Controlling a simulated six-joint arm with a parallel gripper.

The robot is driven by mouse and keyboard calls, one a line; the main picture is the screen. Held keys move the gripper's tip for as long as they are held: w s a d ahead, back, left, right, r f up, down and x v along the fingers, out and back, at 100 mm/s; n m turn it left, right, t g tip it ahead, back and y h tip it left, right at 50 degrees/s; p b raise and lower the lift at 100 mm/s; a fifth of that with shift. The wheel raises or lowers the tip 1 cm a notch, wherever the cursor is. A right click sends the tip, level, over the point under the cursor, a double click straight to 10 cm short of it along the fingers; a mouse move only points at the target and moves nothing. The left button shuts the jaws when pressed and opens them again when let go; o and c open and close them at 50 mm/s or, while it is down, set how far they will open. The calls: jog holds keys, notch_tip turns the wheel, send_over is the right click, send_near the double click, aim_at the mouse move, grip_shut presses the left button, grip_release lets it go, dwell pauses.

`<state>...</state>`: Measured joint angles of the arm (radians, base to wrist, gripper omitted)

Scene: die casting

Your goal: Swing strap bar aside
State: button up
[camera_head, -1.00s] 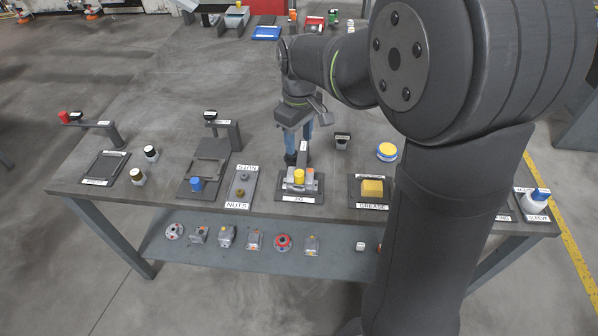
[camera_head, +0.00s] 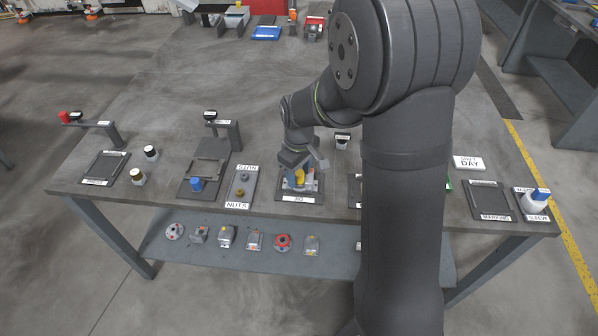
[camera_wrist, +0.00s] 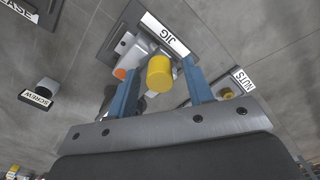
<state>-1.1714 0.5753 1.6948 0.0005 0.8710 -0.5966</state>
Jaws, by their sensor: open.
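The jig (camera_head: 283,198), a dark plate with a JIG label, lies at the front middle of the table; its label (camera_wrist: 165,36) shows in the wrist view. On it sits a grey casting (camera_wrist: 134,50) with an orange spot. A yellow cylindrical knob (camera_head: 300,176) stands upright there; in the wrist view the knob (camera_wrist: 160,73) shows between my blue fingers. I cannot clearly tell the strap bar from the other grey parts. My gripper (camera_head: 299,174) is open, low over the jig, fingers either side of the knob. I cannot tell whether they touch it.
The NUTS tray (camera_head: 242,188) lies just left of the jig, with a stand (camera_head: 228,135) and a blue-topped piece (camera_head: 196,184) beyond it. A SCREW holder (camera_head: 342,141) stands behind right. My arm hides part of the right side.

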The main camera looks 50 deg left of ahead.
grip_shut()
jog(key=shift+s+a, duration=0.1)
jog(key=shift+s+a+m, duration=0.55)
jog(key=shift+a+m, duration=0.05)
jog(key=shift+m, duration=0.1)
jog(key=w+a+m, duration=0.1)
jog(key=a+m, duration=1.5)
jog(key=a, duration=0.3)
jog(key=shift+w+a+m, duration=0.2)
jog(key=shift+w+m, duration=0.05)
jog(key=shift+m, duration=0.15)
